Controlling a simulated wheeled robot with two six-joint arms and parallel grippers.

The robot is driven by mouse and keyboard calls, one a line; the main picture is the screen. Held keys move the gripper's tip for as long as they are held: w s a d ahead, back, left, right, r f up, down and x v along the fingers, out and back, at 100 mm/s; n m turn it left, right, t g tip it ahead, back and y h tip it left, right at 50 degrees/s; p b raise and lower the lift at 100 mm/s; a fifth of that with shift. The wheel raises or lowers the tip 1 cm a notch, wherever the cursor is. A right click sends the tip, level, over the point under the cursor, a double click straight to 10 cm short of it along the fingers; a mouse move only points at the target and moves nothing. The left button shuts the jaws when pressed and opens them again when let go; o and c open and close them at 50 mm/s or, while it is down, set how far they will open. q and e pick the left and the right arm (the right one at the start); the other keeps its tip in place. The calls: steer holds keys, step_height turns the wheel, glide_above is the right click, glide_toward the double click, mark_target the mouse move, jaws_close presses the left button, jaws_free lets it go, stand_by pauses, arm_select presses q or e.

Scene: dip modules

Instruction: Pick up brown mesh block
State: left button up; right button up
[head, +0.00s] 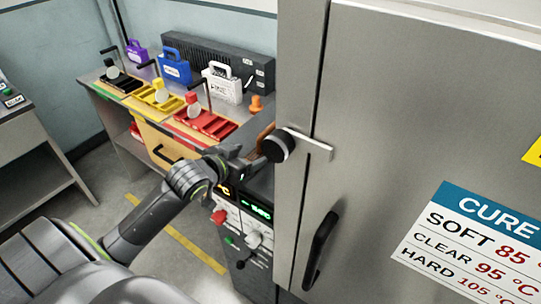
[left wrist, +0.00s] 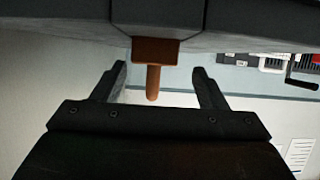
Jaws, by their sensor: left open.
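A brown block with a narrower peg-like part (left wrist: 153,52) shows in the left wrist view, against a dark grey surface at the top. A brown piece (head: 265,132), seemingly the same thing, shows in the head view beside the cabinet edge, partly hidden by the cabinet's round black knob. No mesh texture can be made out. My left gripper (left wrist: 162,90) is open, its two dark fingers on either side of the peg-like part with gaps showing on both sides. In the head view my left gripper (head: 242,160) is beside the cabinet, its fingertips hard to make out. My right gripper is not in view.
A large steel cabinet (head: 370,110) with a latch and black handle fills the right. A control panel (head: 243,232) with knobs stands below my left gripper. The bench behind holds red (head: 205,123), yellow and black trays, caddies and a small orange piece (head: 256,103).

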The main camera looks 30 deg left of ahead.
mark_target(260, 152)
arm_select(q)
steer(key=x, duration=0.4)
steer(key=shift+w+d+r+p, duration=0.1)
steer(key=shift+d+r+p, duration=0.1)
steer(key=shift+d+p, duration=0.2)
steer(key=shift+w+f, duration=0.2)
steer(key=shift+w, duration=0.1)
steer(key=c, duration=1.3)
jaws_close()
steer(key=shift+r, duration=0.15)
